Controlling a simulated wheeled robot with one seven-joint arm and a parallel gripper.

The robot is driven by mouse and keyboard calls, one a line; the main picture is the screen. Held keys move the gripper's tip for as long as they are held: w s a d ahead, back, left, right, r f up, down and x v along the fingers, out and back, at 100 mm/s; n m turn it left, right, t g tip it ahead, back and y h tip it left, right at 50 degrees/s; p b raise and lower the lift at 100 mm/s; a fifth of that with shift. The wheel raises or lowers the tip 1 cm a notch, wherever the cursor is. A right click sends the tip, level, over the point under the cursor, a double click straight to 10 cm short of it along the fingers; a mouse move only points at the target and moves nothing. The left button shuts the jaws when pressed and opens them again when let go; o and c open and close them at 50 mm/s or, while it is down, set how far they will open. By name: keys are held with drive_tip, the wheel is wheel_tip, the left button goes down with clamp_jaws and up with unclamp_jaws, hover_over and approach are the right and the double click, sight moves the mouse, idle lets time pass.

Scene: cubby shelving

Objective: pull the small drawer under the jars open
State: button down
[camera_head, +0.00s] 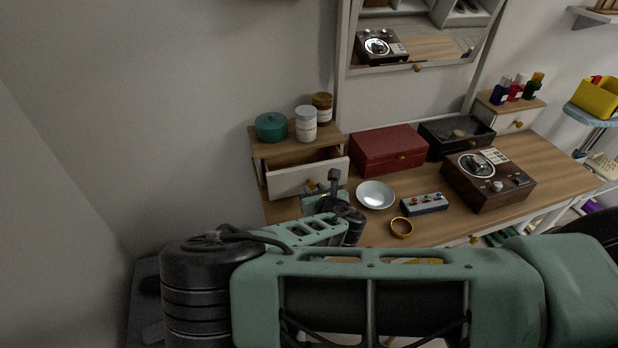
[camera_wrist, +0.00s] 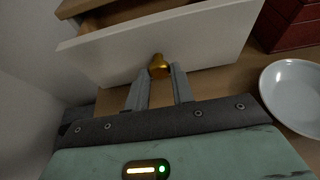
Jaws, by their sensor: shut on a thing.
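The small drawer (camera_head: 300,181) under the jars has a white front and stands partly pulled out of its wooden cabinet; its inside shows above the front. A teal pot (camera_head: 271,127), a white jar (camera_head: 306,124) and a brown jar (camera_head: 323,107) stand on top of the cabinet. My gripper (camera_head: 325,184) is at the drawer front. In the wrist view the drawer front (camera_wrist: 205,45) fills the top, and my gripper (camera_wrist: 159,82) has its fingers shut on the brass knob (camera_wrist: 159,66). The fingertips are partly hidden in the head view.
A pale bowl (camera_head: 375,194) sits right of the drawer, also in the wrist view (camera_wrist: 296,92). A red box (camera_head: 388,150), a button box (camera_head: 424,204), a brass ring (camera_head: 401,227) and a turntable (camera_head: 487,180) share the tabletop. A mirror (camera_head: 425,40) stands behind.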

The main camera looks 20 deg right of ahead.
drive_tip(key=shift+s, duration=1.1)
drive_tip(key=c, duration=1.2)
unclamp_jaws()
drive_tip(key=shift+r, duration=0.1)
